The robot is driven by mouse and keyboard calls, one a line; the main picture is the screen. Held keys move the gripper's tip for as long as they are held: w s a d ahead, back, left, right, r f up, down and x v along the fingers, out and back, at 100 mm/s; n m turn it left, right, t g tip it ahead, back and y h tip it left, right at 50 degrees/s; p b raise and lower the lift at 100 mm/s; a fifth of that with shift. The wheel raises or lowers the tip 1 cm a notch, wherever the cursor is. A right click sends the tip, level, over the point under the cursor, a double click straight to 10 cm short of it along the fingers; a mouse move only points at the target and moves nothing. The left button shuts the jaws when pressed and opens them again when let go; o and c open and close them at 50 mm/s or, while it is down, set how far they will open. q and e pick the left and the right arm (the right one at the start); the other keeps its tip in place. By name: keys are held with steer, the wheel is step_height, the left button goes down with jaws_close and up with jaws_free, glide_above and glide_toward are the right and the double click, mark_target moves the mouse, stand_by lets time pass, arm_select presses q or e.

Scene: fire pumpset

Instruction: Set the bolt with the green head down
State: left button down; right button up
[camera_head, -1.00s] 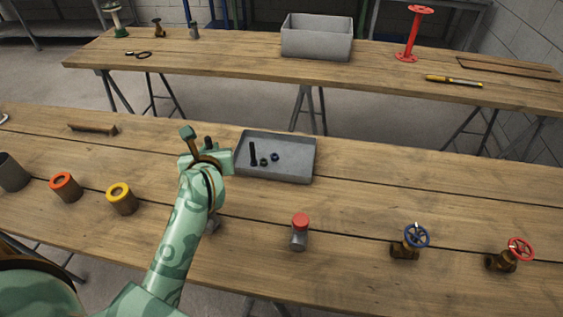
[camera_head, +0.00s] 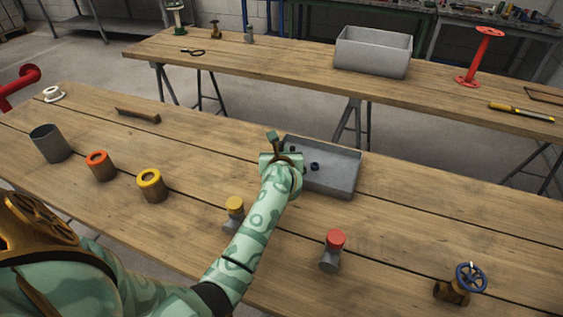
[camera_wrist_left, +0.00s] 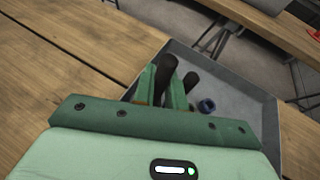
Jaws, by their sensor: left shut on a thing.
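My left gripper (camera_head: 281,160) is at the left edge of the grey tray (camera_head: 345,186) on the near bench. In the left wrist view, its green fingers (camera_wrist_left: 162,88) are shut on a dark bolt (camera_wrist_left: 167,72), whose shank sticks up between them. Its head is hidden, so I cannot see its colour. The tray (camera_wrist_left: 262,115) lies beyond and below the fingers. Another dark bolt (camera_wrist_left: 190,80) stands out behind the right finger. A blue nut (camera_wrist_left: 207,106) lies in the tray. My right gripper is not in view.
A yellow-topped fitting (camera_head: 234,208) stands close beside my left forearm. A red-topped fitting (camera_head: 334,250) and a blue-wheeled valve (camera_head: 461,283) stand nearer the front. Orange (camera_head: 100,165) and yellow (camera_head: 151,184) ringed cylinders are at left. Bare bench lies right of the tray.

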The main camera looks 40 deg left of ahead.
arm_select(q)
step_height(320, 180, down, 3)
steer(key=shift+r+b, duration=0.15)
steer(key=shift+b, duration=0.15)
steer(key=shift+r, duration=0.2)
steer(key=c, duration=1.8)
jaws_free()
steer(key=shift+f, duration=0.25)
steer(key=shift+c, duration=0.2)
steer(key=shift+o, duration=0.6)
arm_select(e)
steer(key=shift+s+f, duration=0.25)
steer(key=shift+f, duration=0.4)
arm_select(q)
steer(key=shift+r, duration=0.15)
